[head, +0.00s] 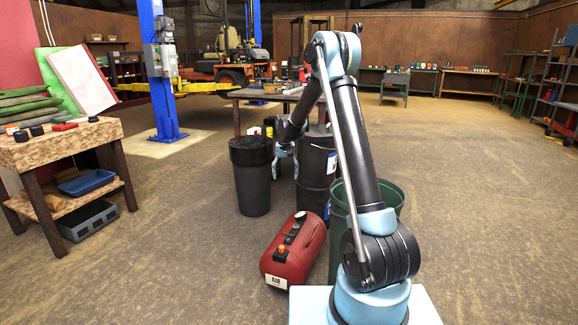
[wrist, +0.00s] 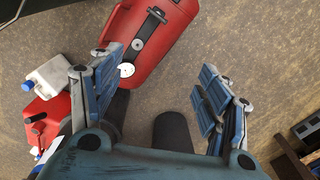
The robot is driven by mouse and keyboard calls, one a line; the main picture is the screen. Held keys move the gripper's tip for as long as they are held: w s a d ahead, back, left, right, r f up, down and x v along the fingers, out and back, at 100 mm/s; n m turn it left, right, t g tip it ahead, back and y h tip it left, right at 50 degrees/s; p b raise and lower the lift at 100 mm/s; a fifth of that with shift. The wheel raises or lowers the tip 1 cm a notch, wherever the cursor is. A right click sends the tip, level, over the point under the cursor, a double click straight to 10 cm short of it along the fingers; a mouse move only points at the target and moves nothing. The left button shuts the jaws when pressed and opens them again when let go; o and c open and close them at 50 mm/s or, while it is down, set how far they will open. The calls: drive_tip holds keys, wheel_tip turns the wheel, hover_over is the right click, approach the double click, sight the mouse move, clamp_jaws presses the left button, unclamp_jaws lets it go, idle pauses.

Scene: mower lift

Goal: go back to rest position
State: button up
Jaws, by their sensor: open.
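My arm rises from its pale base in the right half of the head view and bends over at the top. The red air tank (head: 294,250) lies on the floor; in the wrist view the tank (wrist: 150,40) shows beyond the left finger.
A black bin (head: 251,180) and a dark drum (head: 316,175) stand near my gripper. A green bin (head: 385,197) stands behind my arm. A wooden workbench (head: 60,145) is at left, a blue lift post (head: 160,90) behind. Floor at right is clear.

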drive_tip(key=s+d+r, duration=0.5)
drive_tip(key=s, duration=0.3)
drive_tip(key=s+d+r+t, duration=0.1)
drive_tip(key=s+d+r, duration=0.45)
drive_tip(key=s, duration=0.35)
drive_tip(key=s+d+r, duration=0.5)
drive_tip(key=s+r, duration=0.1)
drive_tip(key=s, duration=0.2)
drive_tip(key=s+d+f, duration=0.2)
drive_tip(key=s+f, duration=0.1)
drive_tip(key=s, duration=0.5)
drive_tip(key=s+d+f, duration=0.3)
drive_tip(key=s, duration=0.6)
drive_tip(key=s+d+f+t, duration=0.1)
drive_tip(key=s+f, duration=0.3)
drive_tip(key=s, duration=0.5)
drive_tip(key=shift+d, duration=0.75)
drive_tip(key=shift+w+f, duration=0.15)
drive_tip(key=shift+w, duration=0.2)
